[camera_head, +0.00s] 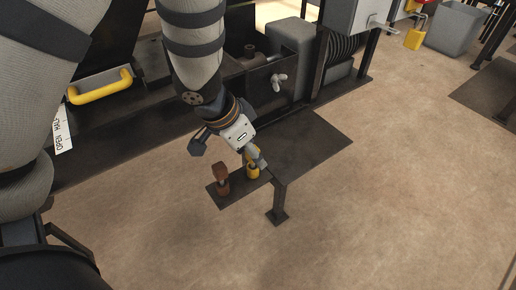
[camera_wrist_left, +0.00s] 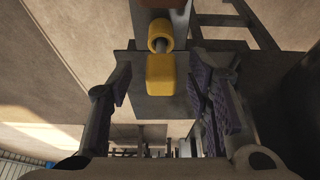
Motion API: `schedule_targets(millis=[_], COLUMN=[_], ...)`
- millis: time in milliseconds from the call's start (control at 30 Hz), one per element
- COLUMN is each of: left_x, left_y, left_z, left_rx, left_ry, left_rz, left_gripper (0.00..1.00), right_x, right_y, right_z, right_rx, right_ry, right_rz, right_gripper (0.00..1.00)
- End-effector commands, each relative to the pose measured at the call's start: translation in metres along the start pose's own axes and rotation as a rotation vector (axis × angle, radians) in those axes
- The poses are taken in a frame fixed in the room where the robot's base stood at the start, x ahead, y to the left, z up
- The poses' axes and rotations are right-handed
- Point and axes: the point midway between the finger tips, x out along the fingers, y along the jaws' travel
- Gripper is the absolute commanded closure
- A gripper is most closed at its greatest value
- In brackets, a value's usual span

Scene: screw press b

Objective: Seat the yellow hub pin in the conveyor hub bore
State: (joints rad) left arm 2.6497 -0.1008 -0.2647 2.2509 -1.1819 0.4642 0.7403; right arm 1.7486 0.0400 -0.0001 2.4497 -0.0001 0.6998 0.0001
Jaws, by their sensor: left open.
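The yellow hub pin (camera_head: 253,171) stands on a narrow dark plate (camera_head: 237,190) in the head view. In the left wrist view, a yellow block (camera_wrist_left: 160,75) and a yellow ring-shaped part (camera_wrist_left: 160,36) show with a short grey shaft between them. My left gripper (camera_head: 253,157) is at the pin, from above in the head view. In the left wrist view, its open fingers (camera_wrist_left: 162,90) are on either side of the yellow block, with gaps on both sides. My right gripper is not in view. I cannot make out the conveyor hub bore.
A brown part (camera_head: 222,179) stands just left of the pin. The plate joins a larger dark plate (camera_head: 312,145) with a leg (camera_head: 278,200). Dark machine framing with a yellow handle (camera_head: 100,87) and a wing nut (camera_head: 278,82) stands behind. The floor in front is clear.

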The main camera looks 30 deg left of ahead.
Motion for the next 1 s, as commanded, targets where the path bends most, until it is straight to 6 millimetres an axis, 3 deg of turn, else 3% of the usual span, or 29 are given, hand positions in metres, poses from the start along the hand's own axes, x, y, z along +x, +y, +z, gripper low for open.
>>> schedule_targets(millis=[100,400,600,700,733,800,1000], left_x=[0.0113,0.0106,0.0105,0.0105,0.0105,0.0105,0.0082], left_y=[-0.0003,-0.0005,-0.0004,-0.0003,-0.0003,-0.0003,-0.0002], left_z=[-0.0002,-0.0029,-0.0028,-0.0028,-0.0028,-0.0027,-0.0038], left_rx=[0.000,0.000,0.000,0.000,0.000,0.000,0.000], left_ry=[0.001,0.009,0.008,0.008,0.008,0.008,0.010], left_rz=[0.000,-0.003,-0.003,-0.002,-0.002,-0.002,-0.002], left_gripper=[0.54,0.54,0.99,1.00,0.85,1.00,1.00], right_x=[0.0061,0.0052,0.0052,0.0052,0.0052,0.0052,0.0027], right_y=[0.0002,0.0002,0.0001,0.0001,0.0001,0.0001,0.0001], right_z=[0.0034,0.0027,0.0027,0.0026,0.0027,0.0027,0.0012], right_rx=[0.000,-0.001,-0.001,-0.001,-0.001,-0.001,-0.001], right_ry=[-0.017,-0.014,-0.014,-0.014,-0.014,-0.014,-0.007], right_rz=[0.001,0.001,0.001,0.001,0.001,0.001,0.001], right_gripper=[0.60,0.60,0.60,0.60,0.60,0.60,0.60])
